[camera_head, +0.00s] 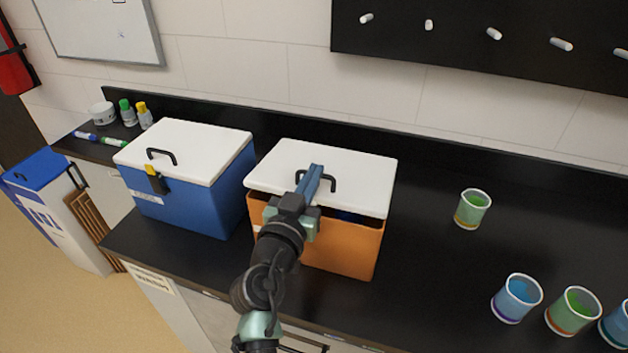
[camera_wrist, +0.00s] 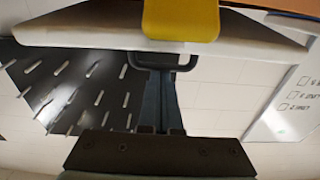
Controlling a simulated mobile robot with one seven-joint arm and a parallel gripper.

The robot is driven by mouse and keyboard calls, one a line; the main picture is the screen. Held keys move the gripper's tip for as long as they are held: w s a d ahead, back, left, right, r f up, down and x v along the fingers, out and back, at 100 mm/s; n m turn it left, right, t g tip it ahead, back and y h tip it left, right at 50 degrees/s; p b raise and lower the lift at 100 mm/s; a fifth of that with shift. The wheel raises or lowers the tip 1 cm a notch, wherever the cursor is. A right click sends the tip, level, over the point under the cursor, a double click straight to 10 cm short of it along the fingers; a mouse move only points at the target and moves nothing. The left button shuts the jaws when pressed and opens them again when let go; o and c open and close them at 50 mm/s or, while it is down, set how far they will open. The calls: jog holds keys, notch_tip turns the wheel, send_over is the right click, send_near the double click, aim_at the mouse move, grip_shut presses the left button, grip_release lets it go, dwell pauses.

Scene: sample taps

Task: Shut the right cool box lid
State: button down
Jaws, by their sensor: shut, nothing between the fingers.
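The right cool box (camera_head: 352,250) is orange, with a white lid (camera_head: 350,170) and a dark handle (camera_head: 331,184) on top. A dark gap shows under the lid's front edge, so the lid is slightly raised. My gripper (camera_head: 314,178) is shut and empty, over the front part of the lid beside the handle. In the wrist view, the shut fingers (camera_wrist: 160,90) point toward the lid (camera_wrist: 90,28) and overlap the handle (camera_wrist: 188,64); I cannot tell whether they touch it. A yellow latch (camera_wrist: 182,18) shows there; my arm hides the box's front middle in the head view.
A blue cool box (camera_head: 200,205) with its white lid down stands close to the left. Green cup (camera_head: 472,208) and several other cups stand on the black counter (camera_head: 430,270) to the right.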

jog(key=shift+s+a+f+t+b, duration=0.2)
jog(key=shift+f+b, duration=0.4)
jog(key=shift+b, duration=0.95)
jog(key=shift+s+d+f+t+b, duration=0.1)
jog(key=shift+f+t+b, duration=0.35)
jog(key=shift+b, duration=1.05)
jog(key=shift+s+f+b, duration=0.15)
jog(key=shift+f+b, duration=0.05)
jog(key=shift+b, duration=0.85)
jog(key=shift+r, duration=0.2)
